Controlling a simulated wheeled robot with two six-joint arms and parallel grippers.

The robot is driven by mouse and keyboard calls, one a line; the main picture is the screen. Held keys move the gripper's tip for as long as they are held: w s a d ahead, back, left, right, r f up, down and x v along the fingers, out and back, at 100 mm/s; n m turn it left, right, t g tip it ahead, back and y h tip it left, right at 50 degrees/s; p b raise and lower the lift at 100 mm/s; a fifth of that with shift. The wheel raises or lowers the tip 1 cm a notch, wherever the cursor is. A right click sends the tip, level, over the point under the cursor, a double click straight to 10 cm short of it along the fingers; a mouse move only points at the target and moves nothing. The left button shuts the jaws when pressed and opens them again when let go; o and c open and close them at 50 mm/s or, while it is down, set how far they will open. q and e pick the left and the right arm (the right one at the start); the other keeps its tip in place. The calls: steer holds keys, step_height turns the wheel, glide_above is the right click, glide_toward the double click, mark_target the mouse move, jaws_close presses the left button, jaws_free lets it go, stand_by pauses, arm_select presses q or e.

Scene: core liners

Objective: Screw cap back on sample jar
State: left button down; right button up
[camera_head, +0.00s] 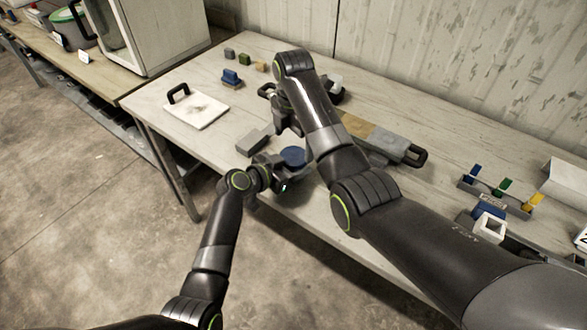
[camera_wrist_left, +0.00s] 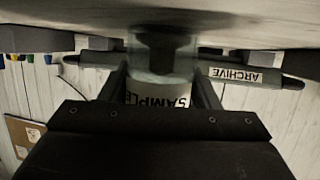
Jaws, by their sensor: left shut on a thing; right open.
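The sample jar (camera_wrist_left: 158,88), a clear jar with dark contents and a SAMPLE label, is between the two fingers of my left gripper (camera_wrist_left: 160,78). The label reads upside down in the left wrist view. In the head view my left gripper (camera_head: 276,168) is at the front edge of the table, shut on the jar, whose body is mostly hidden. The round blue cap (camera_head: 293,156) shows at its fingertips, apparently over the jar; I cannot tell whether it is seated. My right gripper (camera_head: 287,124) is open just behind the cap, partly hidden by its own arm.
A grey ARCHIVE core box (camera_head: 385,142) with black handles lies behind the jar. A grey block (camera_head: 254,141) is left of it. A white board (camera_head: 196,111) lies further left. A rack with coloured tags (camera_head: 500,193) stands at the right. The table's front-left strip is clear.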

arm_select(q)
steer(key=shift+c, duration=2)
jaws_free()
steer(key=shift+s+a, duration=0.1)
arm_select(e)
step_height(320, 180, down, 2)
steer(key=shift+f+b, duration=0.15)
steer(key=shift+b, duration=0.95)
arm_select(q)
steer(key=v, duration=1.7)
steer(key=shift+a, duration=0.1)
